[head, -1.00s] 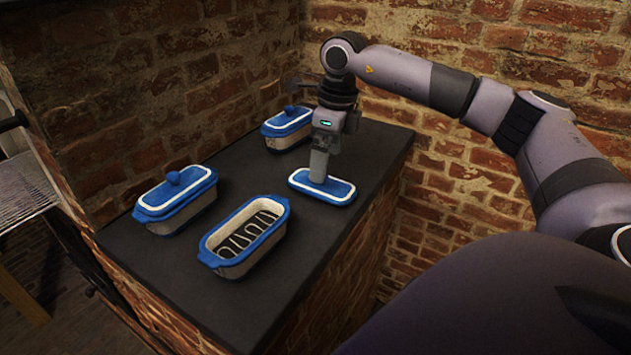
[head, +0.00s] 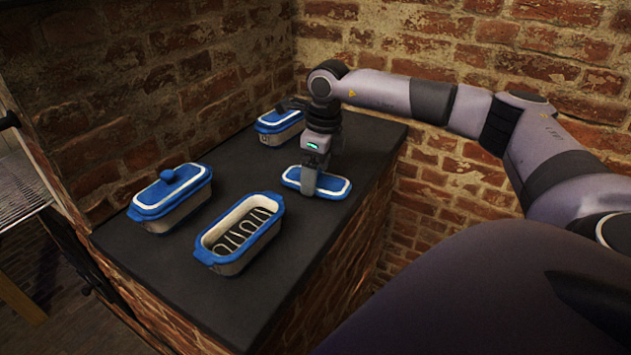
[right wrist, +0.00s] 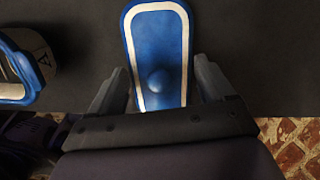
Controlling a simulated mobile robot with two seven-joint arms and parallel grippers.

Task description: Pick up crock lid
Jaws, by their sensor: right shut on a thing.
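A blue crock lid (head: 333,186) with a white band lies flat on the dark counter, on the right side. My right gripper (head: 308,188) points straight down at it and is shut on it. In the right wrist view the lid (right wrist: 157,35) runs between the two fingers (right wrist: 160,88), with its round blue knob close to the palm. The lid looks to be at counter height; I cannot tell any gap under it. An open blue-and-cream crock (head: 222,262) with several pale loops inside stands to the front left. My left gripper is not in view.
A lidded crock (head: 172,200) stands at the counter's left, and another (head: 280,127) at the back, close behind my gripper. Brick walls (head: 470,150) rise behind and to the left. The front of the dark counter (head: 245,305) is clear.

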